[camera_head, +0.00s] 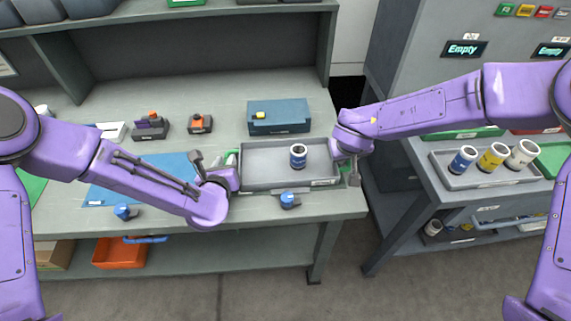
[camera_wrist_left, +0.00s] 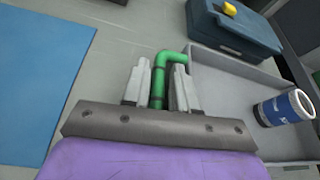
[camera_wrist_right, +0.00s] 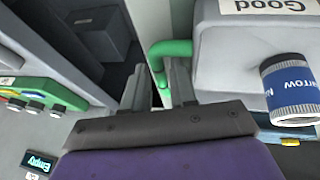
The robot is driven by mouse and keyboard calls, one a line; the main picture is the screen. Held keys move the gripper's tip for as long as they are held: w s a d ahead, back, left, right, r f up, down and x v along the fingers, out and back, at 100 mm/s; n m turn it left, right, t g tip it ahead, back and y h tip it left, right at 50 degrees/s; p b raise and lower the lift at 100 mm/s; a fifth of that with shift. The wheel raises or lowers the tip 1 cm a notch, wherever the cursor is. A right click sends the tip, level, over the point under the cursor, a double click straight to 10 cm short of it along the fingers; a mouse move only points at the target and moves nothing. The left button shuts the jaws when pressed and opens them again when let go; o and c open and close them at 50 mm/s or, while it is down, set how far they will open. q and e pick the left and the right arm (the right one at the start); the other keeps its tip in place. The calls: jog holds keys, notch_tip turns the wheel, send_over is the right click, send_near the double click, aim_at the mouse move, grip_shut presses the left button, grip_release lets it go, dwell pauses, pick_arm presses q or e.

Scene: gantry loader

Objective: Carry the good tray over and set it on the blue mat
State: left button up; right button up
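The good tray (camera_head: 262,178) is grey, with a "Good" label on its front and a green handle at each end. It appears to rest on the bench, level. One blue and white can (camera_head: 298,156) stands in it; the can also shows in the left wrist view (camera_wrist_left: 284,108). My left gripper (camera_wrist_left: 158,82) is shut on the left green handle (camera_wrist_left: 172,57). My right gripper (camera_wrist_right: 161,85) is shut on the right green handle (camera_wrist_right: 172,48). The blue mat (camera_head: 140,172) lies flat on the bench to the left, partly hidden by my left arm.
A blue box (camera_head: 279,117) with a yellow piece on it stands right behind the tray. Small fixtures (camera_head: 200,123) stand behind the mat. Blue clamps (camera_head: 289,200) sit along the front edge. A cart at the right holds another grey tray (camera_head: 455,180) with three cans.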

pick_arm(q)
jog(key=shift+w+f, duration=0.15)
jog(key=shift+w, duration=0.1)
pick_arm(e)
jog(key=shift+w+f, duration=0.1)
jog(key=shift+f, duration=0.15)
pick_arm(q)
jog(key=shift+s, duration=0.1)
grip_shut()
pick_arm(e)
grip_shut()
jog(key=shift+r, duration=0.1)
